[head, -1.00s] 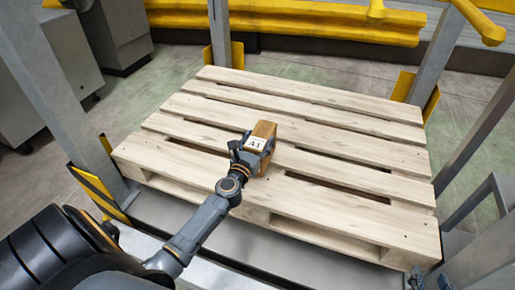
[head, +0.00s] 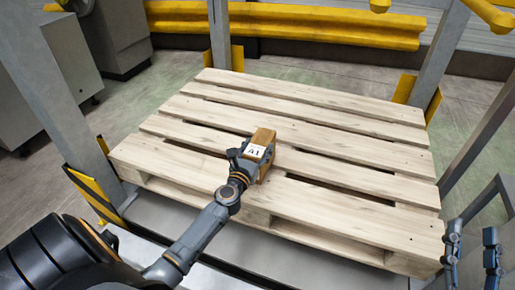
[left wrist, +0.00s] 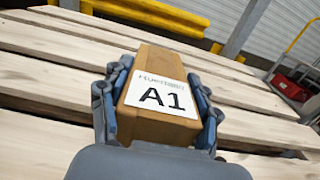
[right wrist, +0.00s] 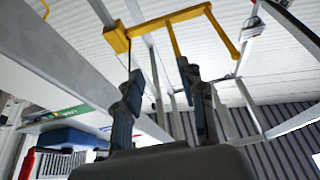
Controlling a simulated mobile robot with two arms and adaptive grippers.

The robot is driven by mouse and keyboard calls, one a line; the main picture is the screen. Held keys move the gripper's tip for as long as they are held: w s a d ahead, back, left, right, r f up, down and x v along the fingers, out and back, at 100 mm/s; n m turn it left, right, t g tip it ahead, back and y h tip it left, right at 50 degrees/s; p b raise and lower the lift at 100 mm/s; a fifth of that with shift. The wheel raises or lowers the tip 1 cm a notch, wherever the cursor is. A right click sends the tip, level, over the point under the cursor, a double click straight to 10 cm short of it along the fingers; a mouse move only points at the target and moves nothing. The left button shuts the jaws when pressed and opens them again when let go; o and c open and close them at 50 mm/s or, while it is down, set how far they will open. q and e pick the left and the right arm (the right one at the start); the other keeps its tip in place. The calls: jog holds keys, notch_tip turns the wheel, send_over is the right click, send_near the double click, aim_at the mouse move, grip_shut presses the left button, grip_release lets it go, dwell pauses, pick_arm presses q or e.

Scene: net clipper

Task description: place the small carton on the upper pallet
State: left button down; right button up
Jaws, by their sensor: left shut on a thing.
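The small carton (head: 263,144) is brown with a white label reading A1. My left gripper (head: 246,165) is shut on it, with a finger on each side, as the left wrist view shows of the carton (left wrist: 160,64) too. The carton is over the front middle part of the wooden upper pallet (head: 330,120); I cannot tell whether it touches the slats. My right gripper (head: 472,252) is at the lower right, beside the pallet's front right corner. Its fingers (right wrist: 160,95) stand apart with nothing between them in the right wrist view.
Grey posts (head: 44,85) with yellow guards stand around the pallet. A yellow barrier (head: 290,22) runs behind it. The slats around the carton are bare. A grey frame (head: 482,195) is at the right.

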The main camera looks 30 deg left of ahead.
pick_arm(q)
jog(key=c, duration=0.8)
grip_release()
jog(key=o, duration=0.6)
jog(key=shift+s, duration=0.1)
